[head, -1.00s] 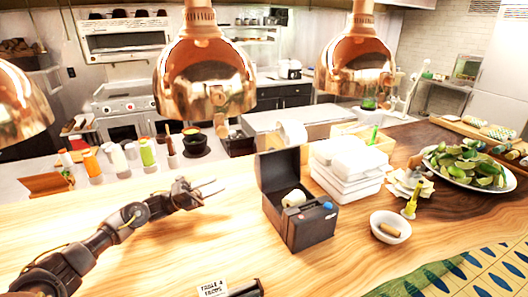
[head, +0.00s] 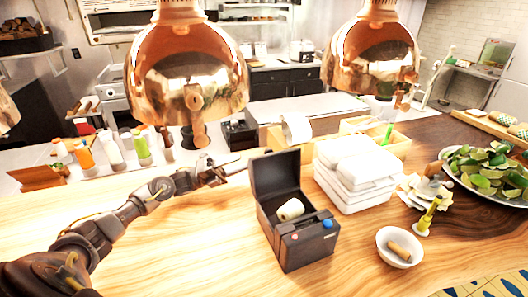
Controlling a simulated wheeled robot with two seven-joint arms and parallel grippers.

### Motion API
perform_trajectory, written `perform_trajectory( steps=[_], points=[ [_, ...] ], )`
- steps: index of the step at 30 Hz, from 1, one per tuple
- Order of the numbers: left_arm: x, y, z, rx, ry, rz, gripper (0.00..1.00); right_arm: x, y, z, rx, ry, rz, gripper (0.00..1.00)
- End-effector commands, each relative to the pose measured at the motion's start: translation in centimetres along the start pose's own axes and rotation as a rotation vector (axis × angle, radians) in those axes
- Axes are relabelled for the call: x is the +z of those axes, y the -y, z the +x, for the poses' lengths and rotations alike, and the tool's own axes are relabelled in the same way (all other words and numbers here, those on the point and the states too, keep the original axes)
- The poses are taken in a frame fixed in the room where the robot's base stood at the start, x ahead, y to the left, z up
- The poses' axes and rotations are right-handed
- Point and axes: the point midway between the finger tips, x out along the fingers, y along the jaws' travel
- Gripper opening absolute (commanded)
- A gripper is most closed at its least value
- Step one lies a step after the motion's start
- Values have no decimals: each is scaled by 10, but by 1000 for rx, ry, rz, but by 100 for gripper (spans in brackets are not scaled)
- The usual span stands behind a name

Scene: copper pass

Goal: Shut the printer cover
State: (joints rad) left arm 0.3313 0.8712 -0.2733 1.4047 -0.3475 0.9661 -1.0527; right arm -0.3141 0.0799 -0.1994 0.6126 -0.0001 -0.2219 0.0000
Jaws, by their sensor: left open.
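The printer (head: 306,240) is a dark box on the wooden counter, with a blue button on its front right. Its cover (head: 275,174) stands open, raised upright at the back. A white paper roll (head: 290,209) lies inside. My left gripper (head: 240,167) is open and empty, left of the raised cover and level with its upper part in the picture. A small gap seems to separate the fingertips from the cover. My right gripper is not in view.
White stacked boxes (head: 352,178) stand close right of the printer. Copper lamps (head: 187,80) hang above. Bottles (head: 113,150) stand behind my left arm. The counter's left front is clear.

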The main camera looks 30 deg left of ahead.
Motion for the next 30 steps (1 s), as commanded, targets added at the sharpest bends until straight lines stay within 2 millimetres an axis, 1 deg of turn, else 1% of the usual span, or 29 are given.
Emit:
perform_trajectory(
  steps=[1, 4, 6, 9, 12, 17, 21, 25, 26, 30],
  points=[
    [2, 6, 14, -5, 1, -2, 46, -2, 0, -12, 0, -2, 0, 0],
    [2, 5, 34, -5, 0, -3, 46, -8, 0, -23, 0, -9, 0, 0],
    [2, 5, 48, -5, -1, -3, 46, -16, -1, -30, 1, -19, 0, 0],
    [2, 4, 63, -5, -2, -3, 46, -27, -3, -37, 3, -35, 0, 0],
    [1, 2, 73, -3, -1, -2, 46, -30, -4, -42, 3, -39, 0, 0],
    [0, 0, 81, -2, -2, -3, 46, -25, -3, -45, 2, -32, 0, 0],
    [-1, -1, 82, -2, -2, -3, 46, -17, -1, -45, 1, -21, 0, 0],
    [-1, -1, 83, -2, -3, -3, 46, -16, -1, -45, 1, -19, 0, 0],
    [-1, -1, 83, -2, -3, -3, 44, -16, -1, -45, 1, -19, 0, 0],
    [-1, -1, 83, -2, -3, -3, 25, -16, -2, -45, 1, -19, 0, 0]
  ],
)
